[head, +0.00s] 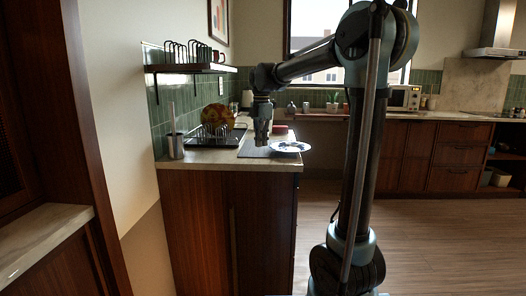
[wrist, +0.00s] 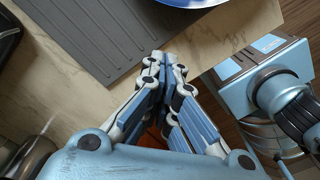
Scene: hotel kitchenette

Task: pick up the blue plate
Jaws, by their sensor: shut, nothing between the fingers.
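The blue plate (head: 290,147) shows in the head view as a white plate with a blue pattern, lying near the right edge of the counter. In the wrist view its blue rim (wrist: 190,2) shows at the top edge, with most of it cut off. My gripper (head: 262,140) is over the counter, left of the plate in the head view. In the wrist view my gripper (wrist: 158,58) has its fingertips together with nothing between them, apart from the plate and pointing toward the counter edge and mat.
A grey ribbed mat (wrist: 95,35) lies on the marble counter (head: 210,161). A dish rack (head: 212,137) with a patterned round item (head: 217,117) stands left of my gripper. A metal utensil holder (head: 175,146) stands at the near left. A wall shelf (head: 190,68) holds racks above.

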